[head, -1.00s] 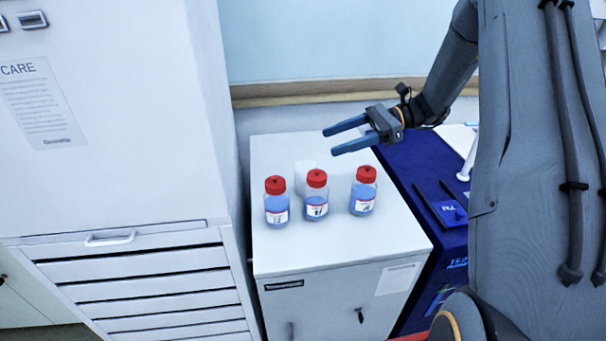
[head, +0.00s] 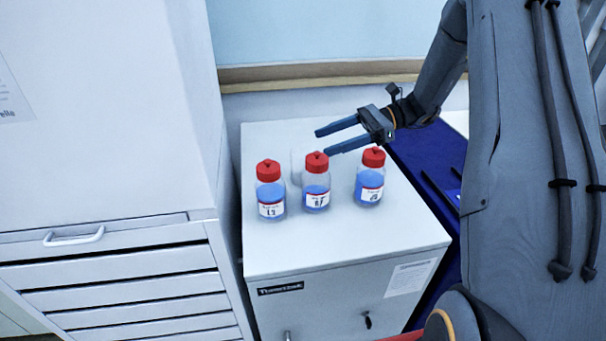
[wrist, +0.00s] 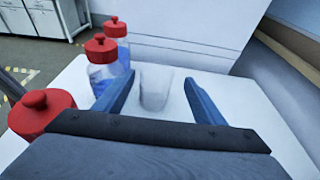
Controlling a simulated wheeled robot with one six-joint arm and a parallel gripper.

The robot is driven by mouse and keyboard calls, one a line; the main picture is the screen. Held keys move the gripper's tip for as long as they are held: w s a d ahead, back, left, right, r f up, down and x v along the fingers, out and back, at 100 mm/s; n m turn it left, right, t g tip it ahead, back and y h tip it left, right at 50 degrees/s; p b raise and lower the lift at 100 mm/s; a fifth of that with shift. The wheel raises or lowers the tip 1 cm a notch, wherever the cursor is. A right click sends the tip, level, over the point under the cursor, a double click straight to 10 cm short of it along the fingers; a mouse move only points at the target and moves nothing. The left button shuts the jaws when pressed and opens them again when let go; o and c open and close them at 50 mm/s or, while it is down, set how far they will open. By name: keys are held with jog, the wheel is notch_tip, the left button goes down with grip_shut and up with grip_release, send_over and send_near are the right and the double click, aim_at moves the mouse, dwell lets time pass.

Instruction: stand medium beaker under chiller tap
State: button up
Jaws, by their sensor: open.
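A clear beaker (head: 296,162) stands on the white cabinet top, behind the middle red-capped bottle and partly hidden by it. In the wrist view the beaker (wrist: 155,88) stands upright between my open fingers, a little beyond their tips. My gripper (head: 319,143) is open and empty, above the cabinet top at the right of the beaker, with its fingers pointing left. The wrist view shows both blue fingers of my gripper (wrist: 160,80) spread apart. I cannot make out a chiller tap in these frames.
Three red-capped bottles of blue liquid, left (head: 270,192), middle (head: 316,185) and right (head: 369,180), stand close in front of the beaker. A grey-white drawer unit (head: 120,267) rises on the left. The cabinet's front top (head: 330,240) is clear.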

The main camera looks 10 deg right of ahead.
aim_at(291, 156)
jog(key=shift+s+f+p+x, duration=0.1)
jog(key=shift+p+x, duration=1.1)
jog(key=shift+x, duration=1.75)
jog(key=shift+s+f+p+x, duration=0.1)
jog(key=shift+p+x, duration=1.1)
jog(key=shift+x, duration=1.8)
jog(key=shift+d, duration=0.15)
jog(key=c, duration=0.9)
jog(key=shift+c, duration=0.4)
jog(key=shift+r, duration=0.1)
